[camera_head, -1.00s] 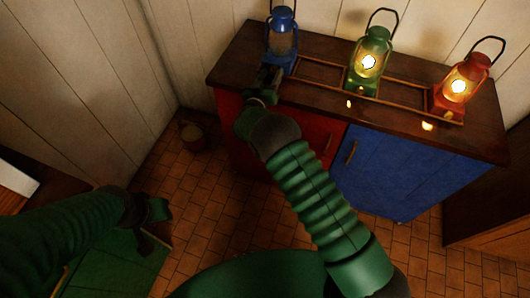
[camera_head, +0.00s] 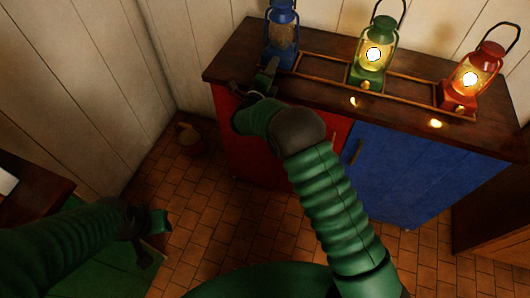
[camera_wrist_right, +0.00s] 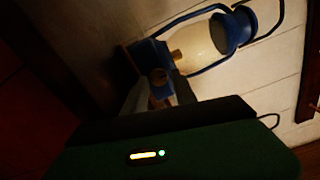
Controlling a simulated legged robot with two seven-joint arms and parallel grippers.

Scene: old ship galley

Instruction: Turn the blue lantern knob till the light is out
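The blue lantern (camera_head: 282,32) stands upright at the left end of the cabinet top. Its glass is dark, with no glow. In the wrist view the blue lantern (camera_wrist_right: 205,42) appears tilted, with its round knob (camera_wrist_right: 158,76) on the base facing me. My right gripper (camera_head: 265,76) is in front of the lantern base. In the wrist view its two fingers (camera_wrist_right: 157,92) stand apart, with the knob showing in the gap just beyond the tips; I see no grip on it. My left gripper (camera_head: 151,238) hangs low at the left, away from the lanterns, its fingers apart.
A lit green lantern (camera_head: 375,52) and a lit red lantern (camera_head: 473,80) stand to the right in the wooden rack (camera_head: 410,92). The cabinet (camera_head: 390,175) has red and blue doors. A bucket (camera_head: 190,140) stands on the tiled floor by the wall.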

